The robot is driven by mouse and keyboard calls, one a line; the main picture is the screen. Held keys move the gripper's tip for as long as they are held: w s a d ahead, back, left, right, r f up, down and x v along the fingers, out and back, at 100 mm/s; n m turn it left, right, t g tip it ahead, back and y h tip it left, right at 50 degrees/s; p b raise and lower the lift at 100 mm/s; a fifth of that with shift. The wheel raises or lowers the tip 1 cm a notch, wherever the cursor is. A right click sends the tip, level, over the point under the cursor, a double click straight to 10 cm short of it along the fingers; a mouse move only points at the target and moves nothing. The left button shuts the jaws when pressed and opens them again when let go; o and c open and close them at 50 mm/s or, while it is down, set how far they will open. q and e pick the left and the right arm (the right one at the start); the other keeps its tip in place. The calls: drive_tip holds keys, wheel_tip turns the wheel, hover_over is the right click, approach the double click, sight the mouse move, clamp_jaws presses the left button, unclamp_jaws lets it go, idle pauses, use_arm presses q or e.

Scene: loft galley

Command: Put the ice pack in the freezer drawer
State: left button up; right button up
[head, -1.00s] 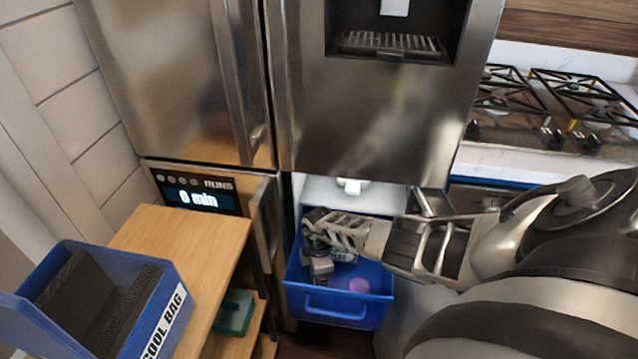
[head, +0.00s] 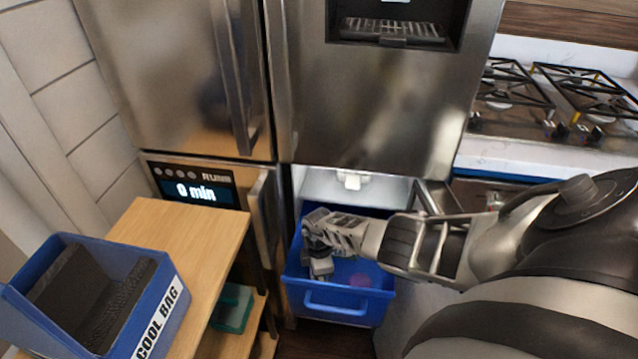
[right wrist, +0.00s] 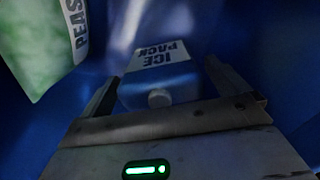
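The ice pack (right wrist: 160,78) is a blue and white block with a lettered label and a round cap. In the right wrist view it lies inside the blue freezer drawer (head: 338,308), which is pulled out under the fridge. My right gripper (head: 318,268) reaches down into the drawer from the right. In the right wrist view its fingers (right wrist: 163,82) stand apart on either side of the pack, with narrow dark gaps. The gripper looks open. In the head view the pack is hidden or too small to make out. My left gripper is out of view.
A green and white peas bag (right wrist: 45,45) is beside the pack in the drawer. A purple round thing (head: 360,281) lies at the drawer's front right. A blue cool bag box (head: 172,318) stands on the wooden counter (head: 195,240) at left; a teal box (head: 232,308) is below.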

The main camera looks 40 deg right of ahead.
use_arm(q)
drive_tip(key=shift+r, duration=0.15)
use_arm(e)
wheel_tip(320, 180, up, 7)
drive_tip(key=p, duration=0.5)
drive_tip(key=shift+d+r, duration=0.1)
drive_tip(key=shift+r, duration=0.05)
drive_tip(key=shift+r+b, duration=0.2)
drive_tip(key=shift+b, duration=0.15)
wheel_tip(320, 180, up, 4)
drive_tip(key=shift+r, duration=0.25)
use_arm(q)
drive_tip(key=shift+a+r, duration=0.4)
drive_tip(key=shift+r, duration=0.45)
use_arm(e)
drive_tip(key=shift+r, duration=0.55)
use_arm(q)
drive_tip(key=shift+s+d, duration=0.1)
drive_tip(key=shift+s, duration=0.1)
